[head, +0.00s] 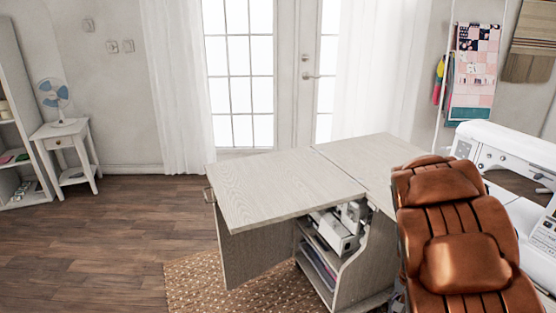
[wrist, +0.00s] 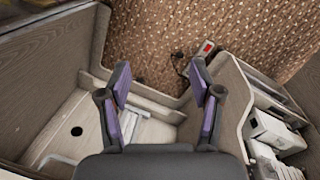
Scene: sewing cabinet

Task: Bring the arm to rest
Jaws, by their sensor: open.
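My gripper (wrist: 160,82) shows in the wrist view with its two dark fingers and purple pads spread apart. Nothing is between the fingers. It hangs over the pale wooden inside and edges of the sewing cabinet (wrist: 55,75), with the woven rug (wrist: 165,40) beyond. In the head view the sewing cabinet (head: 285,185) stands in the middle with its light wood top spread out and a door swung open below. My gripper and arm cannot be made out in the head view.
A brown leather chair (head: 465,265) stands close at the right, before a white sewing machine (head: 510,150). White items sit inside the cabinet. A small table (head: 65,130) with a fan (head: 55,95) is at the left wall. The wooden floor (head: 110,240) at left is clear.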

